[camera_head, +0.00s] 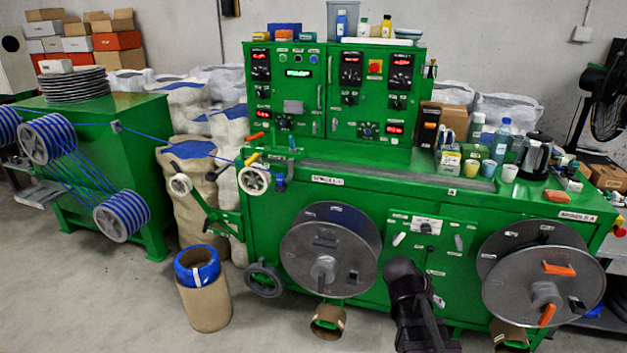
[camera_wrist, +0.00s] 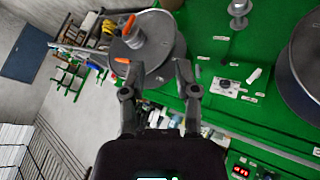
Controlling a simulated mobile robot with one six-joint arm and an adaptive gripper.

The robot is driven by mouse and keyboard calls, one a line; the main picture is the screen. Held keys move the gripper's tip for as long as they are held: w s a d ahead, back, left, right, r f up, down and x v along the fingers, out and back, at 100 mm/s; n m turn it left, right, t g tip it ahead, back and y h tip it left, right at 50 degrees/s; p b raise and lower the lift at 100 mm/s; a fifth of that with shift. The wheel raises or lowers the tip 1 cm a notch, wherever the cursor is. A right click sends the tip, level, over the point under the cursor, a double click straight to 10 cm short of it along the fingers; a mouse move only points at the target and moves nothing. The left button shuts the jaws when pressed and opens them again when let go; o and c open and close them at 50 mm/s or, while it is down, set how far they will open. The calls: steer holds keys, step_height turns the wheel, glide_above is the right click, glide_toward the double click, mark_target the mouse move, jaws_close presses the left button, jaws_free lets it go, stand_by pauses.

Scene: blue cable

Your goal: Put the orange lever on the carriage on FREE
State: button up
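The carriage (camera_head: 256,180) is at the left end of the long rail on the green machine, with a white pulley and the blue cable running to it. A small orange lever (camera_head: 254,137) stands out at its upper left, close to a yellow handle (camera_head: 252,159). The lever's label is too small to read. My gripper (camera_wrist: 156,80) is open and empty in the wrist view, with a metal reel behind its fingers. In the head view my dark arm is low, in front of the machine, well right of and below the carriage. The wrist view does not show the carriage.
Two large reels (camera_head: 331,250) flank a small switch panel (camera_head: 428,225); the right reel (camera_head: 540,285) has orange handles. Bottles and a kettle (camera_head: 537,155) crowd the bench's right end. A cardboard drum (camera_head: 205,300) stands on the floor below the carriage. Floor in front is clear.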

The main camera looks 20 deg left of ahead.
steer(key=w+a+r+t+b, duration=0.1)
steer(key=a+r+t, duration=0.2)
steer(key=a, duration=0.4)
steer(key=w+a+r+m+t+h+b, duration=0.1)
steer(key=a+r+t, duration=0.3)
steer(key=a, duration=0.4)
steer(key=w+a+r+m+t+b, duration=0.1)
steer(key=w+a+r+t, duration=0.2)
steer(key=a, duration=0.5)
steer(key=shift+w+a+r+t+h, duration=0.3)
steer(key=shift+r+t, duration=0.2)
steer(key=shift+t, duration=0.2)
steer(key=shift+o, duration=1.2)
steer(key=shift+d, duration=0.1)
steer(key=shift+s, duration=0.1)
